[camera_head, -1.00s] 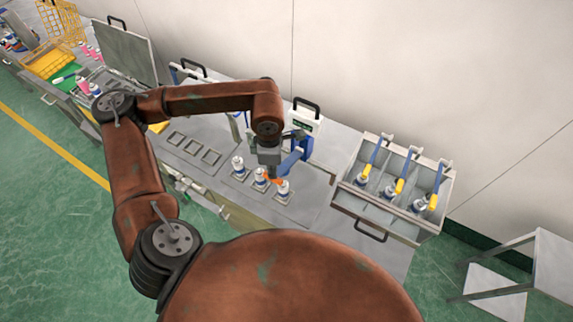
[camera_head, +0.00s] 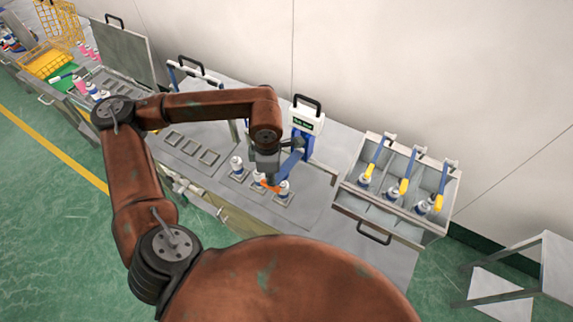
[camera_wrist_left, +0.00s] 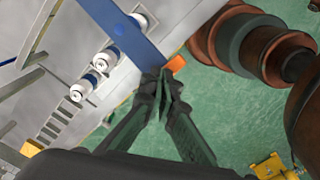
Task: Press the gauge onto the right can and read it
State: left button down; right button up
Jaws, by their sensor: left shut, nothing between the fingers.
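The gauge unit is a white box (camera_head: 307,121) with a green label and black handle, at the back of the bench behind the cans. A blue arm (camera_head: 291,161) reaches forward from it to an orange end (camera_head: 263,184); its reading is not legible. The right can (camera_head: 283,189), white and blue, stands upright in a plate, partly hidden by the orange end and gripper. My left gripper (camera_head: 271,180) is shut and empty above the cans. In the left wrist view its fingers (camera_wrist_left: 164,83) are by the blue arm (camera_wrist_left: 130,35) and orange end (camera_wrist_left: 175,64). My right gripper is out of view.
Two more cans, the left (camera_head: 236,165) and the middle (camera_head: 257,178), stand beside the right can. A compartmented grey bin (camera_head: 377,216) with yellow-handled blue tools is on the right. Empty plates (camera_head: 191,145) lie to the left, with a yellow basket at far left.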

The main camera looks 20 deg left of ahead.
pick_arm(q)
jog(key=shift+s+f+b, duration=0.25)
jog(key=shift+f+b, duration=0.65)
jog(key=shift+f, duration=0.15)
jog(key=shift+s+f+b, duration=0.2)
jog(key=shift+f+b, duration=0.65)
jog(key=shift+f, duration=0.15)
jog(key=shift+s+f+b, duration=0.25)
jog(key=shift+f+b, duration=0.65)
jog(key=shift+f, duration=0.15)
notch_tip(320, 180, up, 14)
jog(key=r+p, duration=0.1)
jog(key=p, duration=0.6)
send_over(269, 188)
jog(key=w, duration=0.2)
jog(key=shift+w+d+f, duration=0.1)
jog(key=shift+f, duration=0.15)
jog(key=shift+d, duration=0.1)
